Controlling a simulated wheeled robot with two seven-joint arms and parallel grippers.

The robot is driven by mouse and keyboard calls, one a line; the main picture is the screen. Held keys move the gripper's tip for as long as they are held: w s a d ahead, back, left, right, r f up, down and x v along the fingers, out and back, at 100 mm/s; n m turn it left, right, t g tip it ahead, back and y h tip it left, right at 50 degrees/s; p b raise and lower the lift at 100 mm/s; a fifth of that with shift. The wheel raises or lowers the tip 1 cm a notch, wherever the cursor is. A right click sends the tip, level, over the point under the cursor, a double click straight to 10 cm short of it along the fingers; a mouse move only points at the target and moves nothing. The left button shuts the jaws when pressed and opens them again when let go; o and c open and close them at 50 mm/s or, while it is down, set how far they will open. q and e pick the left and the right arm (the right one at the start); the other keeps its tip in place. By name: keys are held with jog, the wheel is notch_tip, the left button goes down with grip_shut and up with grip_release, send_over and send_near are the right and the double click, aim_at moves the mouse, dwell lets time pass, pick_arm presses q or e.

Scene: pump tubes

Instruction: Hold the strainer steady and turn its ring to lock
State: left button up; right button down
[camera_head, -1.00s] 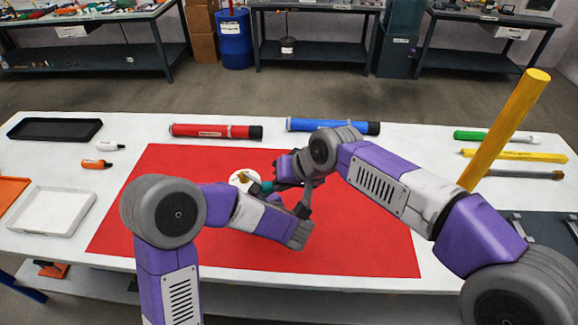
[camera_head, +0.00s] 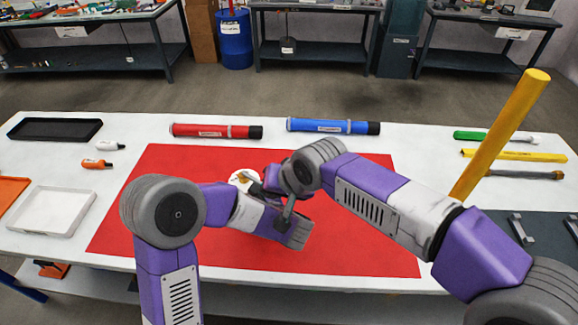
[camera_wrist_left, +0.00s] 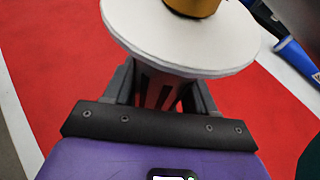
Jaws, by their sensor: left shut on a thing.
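The strainer shows in the head view as a white disc (camera_head: 242,177) with a gold middle, above the red mat. In the left wrist view its wide white flange (camera_wrist_left: 185,45) carries a gold-brown round part (camera_wrist_left: 192,5), cut off by the top edge. My left gripper (camera_wrist_left: 165,88) is shut on the strainer's body just under the flange, one dark finger on each side. My right gripper (camera_head: 263,186) is close beside the strainer in the head view. Its fingers are mostly hidden by the arms, so I cannot tell whether they touch the strainer. The lock ring cannot be made out clearly.
A red tube (camera_head: 215,131) and a blue tube (camera_head: 333,126) lie behind the red mat (camera_head: 350,245). A yellow post (camera_head: 505,130) stands at the right. A white tray (camera_head: 52,211) and small bottles are at the left. The mat's front is clear.

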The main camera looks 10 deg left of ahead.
jog(key=shift+a+f, duration=0.1)
jog(key=shift+f, duration=0.1)
dwell(0.7)
jog(key=shift+w, duration=0.7)
jog(key=d+r, duration=0.9)
jog(key=r, duration=0.1)
jog(key=shift+w+d, duration=0.15)
jog(key=shift+w, duration=0.2)
jog(key=shift+f, duration=0.1)
